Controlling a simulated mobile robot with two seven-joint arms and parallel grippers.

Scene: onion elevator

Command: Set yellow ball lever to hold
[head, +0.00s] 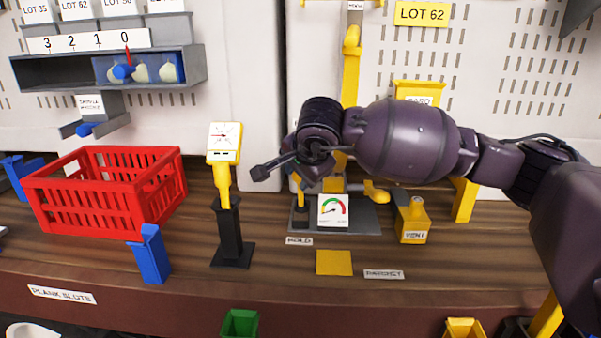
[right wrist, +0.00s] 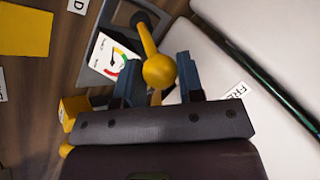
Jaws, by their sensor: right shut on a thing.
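The yellow ball lever (right wrist: 159,70) shows in the right wrist view as a round yellow knob on a yellow stem, which rises from a dark pivot (right wrist: 141,20) on a grey plate. My right gripper (right wrist: 158,64) has its blue-grey fingers on both sides of the ball and is shut on it. In the head view the yellow stem (head: 300,188) shows below my right gripper (head: 303,170), which hides the ball. A HOLD label (head: 299,240) lies in front of the plate. A FREE label (right wrist: 236,91) shows on the lever's other side in the wrist view. My left gripper is not in view.
A gauge (head: 333,212) stands right beside the lever, with a yellow VENT box (head: 413,224) further right. A yellow-topped post (head: 230,227) stands to the left, and a red crate (head: 104,190) further left. The bench front around the yellow square (head: 333,263) is mostly clear.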

